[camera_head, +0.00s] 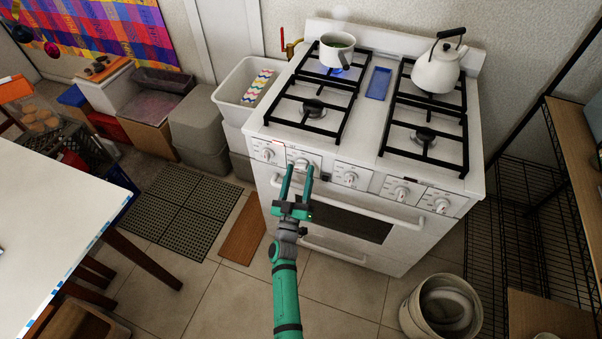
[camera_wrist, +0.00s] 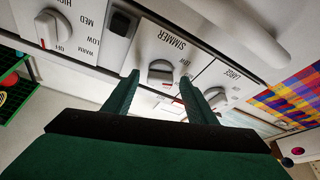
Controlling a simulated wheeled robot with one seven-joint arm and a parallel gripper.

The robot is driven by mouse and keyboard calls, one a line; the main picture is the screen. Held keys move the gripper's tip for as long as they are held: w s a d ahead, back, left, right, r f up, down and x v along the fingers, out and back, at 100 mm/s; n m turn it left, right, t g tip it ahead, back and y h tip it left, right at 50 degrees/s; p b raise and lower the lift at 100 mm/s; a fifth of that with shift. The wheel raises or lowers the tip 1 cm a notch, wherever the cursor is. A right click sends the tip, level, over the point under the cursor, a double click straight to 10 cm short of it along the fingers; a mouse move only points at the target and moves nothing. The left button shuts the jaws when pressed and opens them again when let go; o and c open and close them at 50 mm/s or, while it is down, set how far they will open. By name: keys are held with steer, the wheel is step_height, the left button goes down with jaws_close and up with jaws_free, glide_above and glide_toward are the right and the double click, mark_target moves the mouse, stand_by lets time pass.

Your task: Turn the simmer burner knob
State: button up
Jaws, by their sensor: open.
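The simmer burner knob (camera_head: 301,162) is on the front panel of the white stove (camera_head: 335,212), second from the left. In the wrist view the knob (camera_wrist: 161,72) sits on a panel marked SIMMER, with the picture turned around. My gripper (camera_head: 298,168) is open in front of it. In the wrist view the fingertips of my gripper (camera_wrist: 160,77) lie to either side of the knob, with a gap showing on each side. I cannot tell whether the fingers reach past the knob's face.
Neighbouring knobs flank it, one left (camera_head: 267,152) and one right (camera_head: 350,177). An oven handle (camera_head: 350,203) runs below. A pot (camera_head: 337,52) sits over a blue glow; a kettle (camera_head: 437,70) stands back right. A white bucket (camera_head: 415,310) is on the floor at right.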

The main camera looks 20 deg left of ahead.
steer(key=shift+w+a, duration=0.1)
steer(key=shift+w, duration=0.1)
steer(key=shift+r, duration=0.1)
steer(key=c, duration=1.1)
